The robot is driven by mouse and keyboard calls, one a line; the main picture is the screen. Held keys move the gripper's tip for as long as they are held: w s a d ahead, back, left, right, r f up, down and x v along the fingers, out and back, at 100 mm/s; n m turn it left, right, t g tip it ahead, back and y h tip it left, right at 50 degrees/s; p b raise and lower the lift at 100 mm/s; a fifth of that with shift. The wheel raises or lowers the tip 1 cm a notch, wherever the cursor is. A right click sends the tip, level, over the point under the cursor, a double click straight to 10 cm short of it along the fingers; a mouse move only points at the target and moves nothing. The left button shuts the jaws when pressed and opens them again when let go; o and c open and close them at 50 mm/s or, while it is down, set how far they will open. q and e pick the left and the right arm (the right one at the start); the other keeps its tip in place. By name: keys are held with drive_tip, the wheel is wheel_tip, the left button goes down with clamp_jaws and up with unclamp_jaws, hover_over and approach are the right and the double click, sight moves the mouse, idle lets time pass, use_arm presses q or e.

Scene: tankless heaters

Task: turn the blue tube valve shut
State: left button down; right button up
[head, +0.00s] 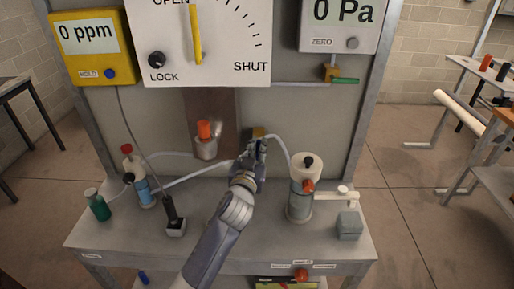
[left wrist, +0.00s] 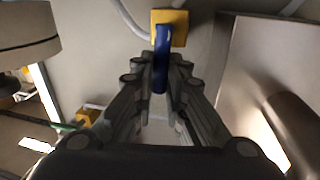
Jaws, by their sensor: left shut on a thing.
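The tube valve has a yellow body (left wrist: 178,22) and a blue handle (left wrist: 161,42), both at the top of the left wrist view. In the head view its yellow body (head: 259,132) shows at the back of the bench, just beyond my left gripper (head: 257,150). That gripper, which also shows in the left wrist view (left wrist: 160,85), is shut on the blue handle, and its fingers hide part of it. The handle points from the body toward the gripper's palm. Its angle to the tube is hard to tell. My right gripper is not in view.
A white-capped canister (head: 301,200) stands right of my left arm. A green-handled valve (head: 345,81) is on the back panel. A board (head: 225,60) marked OPEN, SHUT and LOCK hangs above.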

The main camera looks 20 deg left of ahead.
use_arm(q)
drive_tip(key=shift+w+d+f+m+g+y+p, duration=0.2)
drive_tip(key=shift+d+f+m+g+y+p, duration=0.55)
drive_tip(key=shift+m, duration=1.6)
drive_tip(key=shift+w+d+f+m+g+y+p, duration=0.15)
drive_tip(key=shift+d+f+m+p, duration=0.75)
drive_tip(key=shift+m, duration=1.5)
drive_tip(key=shift+w+d+f+m+g+y+p, duration=0.15)
drive_tip(key=shift+w+d+m+g+y+p, duration=0.25)
drive_tip(key=shift+m+p, duration=1.4)
drive_tip(key=shift+s+d+f+m+b, duration=0.1)
drive_tip(key=shift+s+m+b, duration=0.05)
drive_tip(key=shift+m+b, duration=0.45)
drive_tip(key=c, duration=1.6)
unclamp_jaws()
drive_tip(key=v, duration=1.2)
